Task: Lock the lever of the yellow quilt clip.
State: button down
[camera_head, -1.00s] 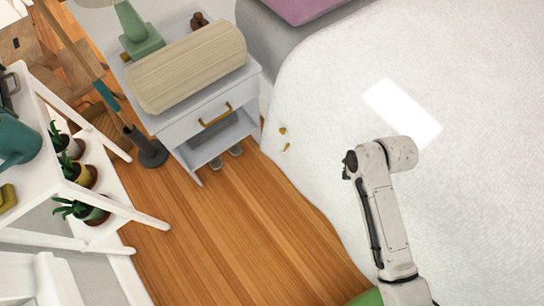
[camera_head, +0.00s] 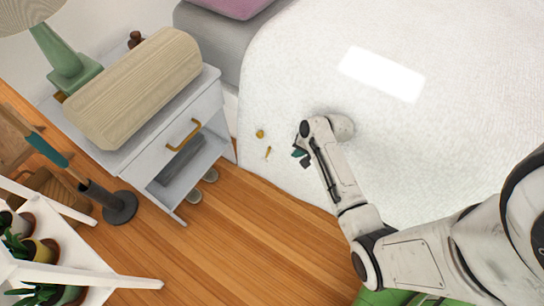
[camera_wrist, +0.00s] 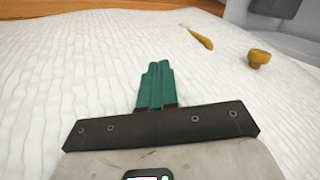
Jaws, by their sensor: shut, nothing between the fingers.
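The yellow quilt clip shows as two small mustard-yellow pieces at the quilt's side near the nightstand. One is a round knob (camera_head: 260,133), also in the wrist view (camera_wrist: 258,59). The other is a slim tapered piece, which looks like the lever (camera_head: 267,152), also in the wrist view (camera_wrist: 201,39). A gap of white quilt shows between them. I cannot tell how they join. My gripper (camera_head: 300,154) has teal fingers, seen pressed together and empty in the wrist view (camera_wrist: 157,68). It is over the quilt, right of the clip in the head view, and touches neither piece.
The white quilt (camera_head: 400,130) covers the bed. A grey nightstand (camera_head: 215,105) with a cream ribbed block (camera_head: 140,85) and green lamp (camera_head: 65,55) stands left of the clip. Wooden floor (camera_head: 220,225) is open below it. A plant shelf (camera_head: 90,268) is at lower left.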

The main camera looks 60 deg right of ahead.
jog(key=w+a+f+b, duration=0.2)
jog(key=w+f+b, duration=0.4)
jog(key=w+f, duration=0.2)
jog(key=shift+f, duration=0.15)
dwell(0.4)
